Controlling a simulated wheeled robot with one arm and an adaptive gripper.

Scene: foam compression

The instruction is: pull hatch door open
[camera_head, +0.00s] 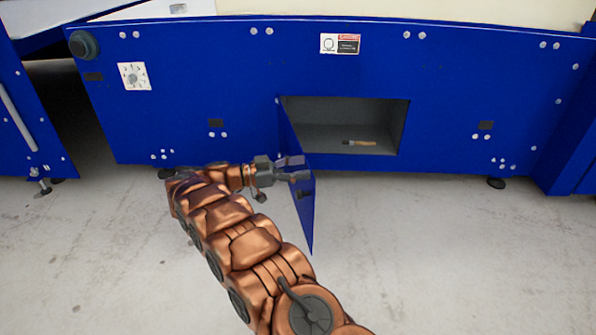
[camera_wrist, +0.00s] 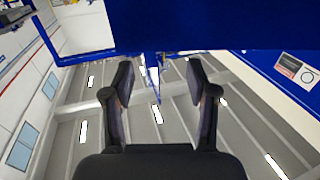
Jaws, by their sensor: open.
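The hatch door (camera_head: 306,218) is a blue panel swung well out from the machine, seen nearly edge-on at the left side of its opening (camera_head: 345,111). The grey interior shows behind it. My gripper (camera_head: 300,168) is at the left face of the door, near its upper middle, with its fingers spread. In the wrist view my gripper (camera_wrist: 160,72) is also open, with a thin blue sliver between the fingers that I cannot identify for sure. Nothing is clearly held, and I cannot tell whether a finger touches the door.
A small tool with a wooden handle (camera_head: 360,143) lies inside the compartment. The pale concrete floor (camera_head: 440,250) is clear to the right of the door.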

